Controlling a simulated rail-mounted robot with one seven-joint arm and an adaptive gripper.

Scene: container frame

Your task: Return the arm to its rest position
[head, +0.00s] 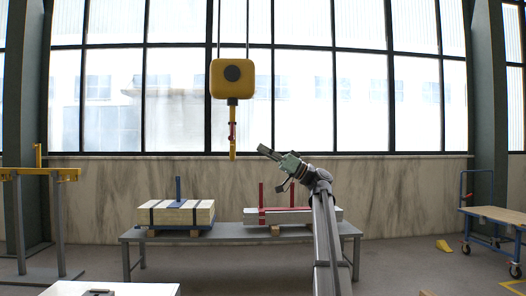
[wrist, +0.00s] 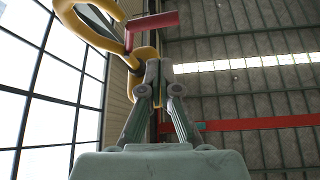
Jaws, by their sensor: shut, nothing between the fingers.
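My gripper (head: 266,151) is raised above the bench, pointing up and to the left, a little right of a hanging yellow hook (head: 232,139). In the wrist view, my gripper (wrist: 159,66) has its fingertips together with nothing held between them. The yellow hook (wrist: 103,38) and a red bar (wrist: 153,20) show just beyond the fingertips there. I cannot tell how far the hook is from the fingers, but the gripper does not hold it.
A yellow hoist block (head: 232,79) hangs above the hook. The grey bench (head: 237,233) carries a strapped wooden load (head: 176,215) and a red-strapped pale stack (head: 290,216). A yellow-topped stand (head: 40,172) is at left, a trolley (head: 497,214) at right. Floor between bench and trolley is mostly free.

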